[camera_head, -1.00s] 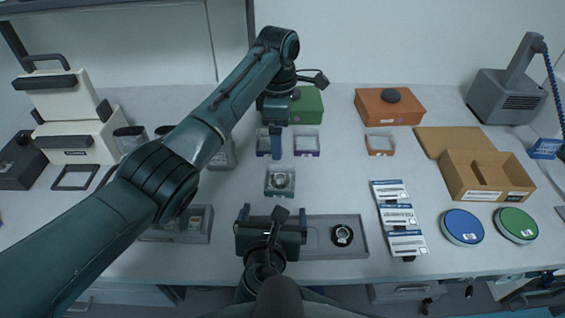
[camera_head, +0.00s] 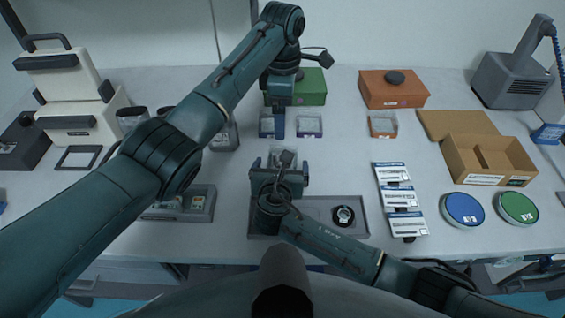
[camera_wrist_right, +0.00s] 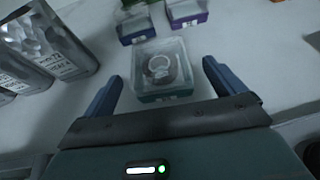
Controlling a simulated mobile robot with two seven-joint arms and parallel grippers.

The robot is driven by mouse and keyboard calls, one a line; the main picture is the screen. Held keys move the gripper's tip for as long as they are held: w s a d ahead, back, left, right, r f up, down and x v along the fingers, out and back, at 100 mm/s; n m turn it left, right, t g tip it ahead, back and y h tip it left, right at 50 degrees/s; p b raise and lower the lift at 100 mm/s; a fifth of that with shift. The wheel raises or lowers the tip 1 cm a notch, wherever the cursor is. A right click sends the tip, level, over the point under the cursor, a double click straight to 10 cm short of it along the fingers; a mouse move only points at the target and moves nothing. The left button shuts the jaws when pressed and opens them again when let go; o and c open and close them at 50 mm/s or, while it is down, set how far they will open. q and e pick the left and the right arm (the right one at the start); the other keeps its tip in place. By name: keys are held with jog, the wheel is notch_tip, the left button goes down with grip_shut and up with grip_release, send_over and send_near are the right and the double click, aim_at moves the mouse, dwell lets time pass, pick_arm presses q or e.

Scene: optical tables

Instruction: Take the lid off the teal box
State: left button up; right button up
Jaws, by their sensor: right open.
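The small teal box (camera_wrist_right: 163,97) lies ahead of my right gripper in the right wrist view. A clear top (camera_wrist_right: 160,58) seems to be on it, and a round ring-like item shows through. My right gripper (camera_wrist_right: 161,72) is open, with one finger on each side of the box in the picture; no contact shows. In the head view the box (camera_head: 284,153) is partly hidden behind my right gripper (camera_head: 279,165). My left gripper (camera_head: 278,132) points down between the blue and purple boxes; its finger gap does not show.
Blue (camera_head: 266,132), purple (camera_head: 309,133) and small orange (camera_head: 382,133) boxes stand behind. Larger green (camera_head: 311,97) and orange (camera_head: 392,100) boxes are farther back. A grey tray (camera_head: 320,231) with a round item lies in front. Bench is clear between teal box and labelled packets (camera_head: 396,198).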

jog(key=c, duration=1.5)
jog(key=shift+o, duration=0.2)
pick_arm(q)
jog(key=h, duration=0.5)
send_near(280, 152)
jog(key=shift+y, duration=0.3)
jog(key=x, duration=0.6)
jog(key=s+d+x, duration=0.1)
jog(key=x, duration=0.2)
jog(key=shift+r, duration=0.25)
